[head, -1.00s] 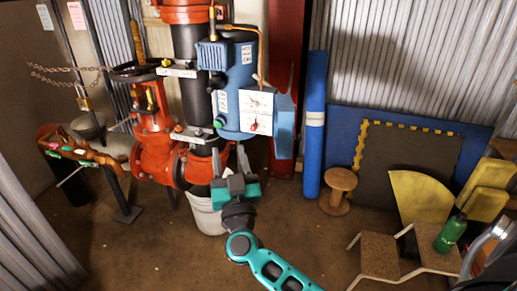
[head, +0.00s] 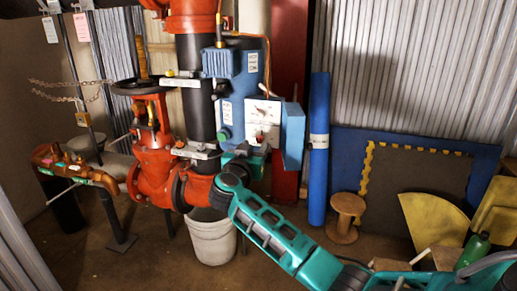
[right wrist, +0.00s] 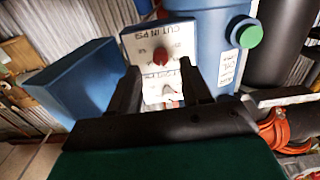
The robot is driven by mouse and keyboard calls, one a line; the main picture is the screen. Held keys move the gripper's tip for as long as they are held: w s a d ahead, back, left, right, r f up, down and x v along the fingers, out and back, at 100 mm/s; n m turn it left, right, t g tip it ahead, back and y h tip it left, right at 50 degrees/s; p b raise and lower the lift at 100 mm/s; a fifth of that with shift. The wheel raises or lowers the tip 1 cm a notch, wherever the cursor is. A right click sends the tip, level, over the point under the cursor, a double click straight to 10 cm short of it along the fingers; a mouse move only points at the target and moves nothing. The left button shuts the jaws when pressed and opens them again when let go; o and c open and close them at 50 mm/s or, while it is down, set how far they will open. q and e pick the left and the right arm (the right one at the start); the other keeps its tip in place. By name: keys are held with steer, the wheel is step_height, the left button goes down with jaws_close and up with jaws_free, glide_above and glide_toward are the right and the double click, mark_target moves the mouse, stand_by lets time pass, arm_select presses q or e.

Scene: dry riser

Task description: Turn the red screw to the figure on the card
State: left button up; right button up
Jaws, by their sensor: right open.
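The red screw (right wrist: 160,56) sticks out of a white panel (right wrist: 133,44) lettered "CUT IN PSI" in the right wrist view. In the head view the panel (head: 263,107) is on the blue unit, with the red screw (head: 260,138) near its lower edge. My right gripper (right wrist: 160,78) is open, its dark fingers either side of the screw as seen and nothing held; contact cannot be told. In the head view this gripper (head: 248,157) is just below the panel. A white card (head: 49,30) and a pink card (head: 79,27) hang at upper left; their writing is unreadable.
A blue box (head: 293,136) stands beside the panel. Red pipework (head: 152,165) and a black pipe (head: 196,90) are to its left. A grey bucket (head: 212,238) is below. A wooden spool (head: 346,215) and a blue roll (head: 318,160) stand right.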

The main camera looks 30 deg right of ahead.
mark_target(259, 141)
steer(key=shift+b+x, duration=0.6)
steer(key=shift+x, duration=1.65)
jaws_close()
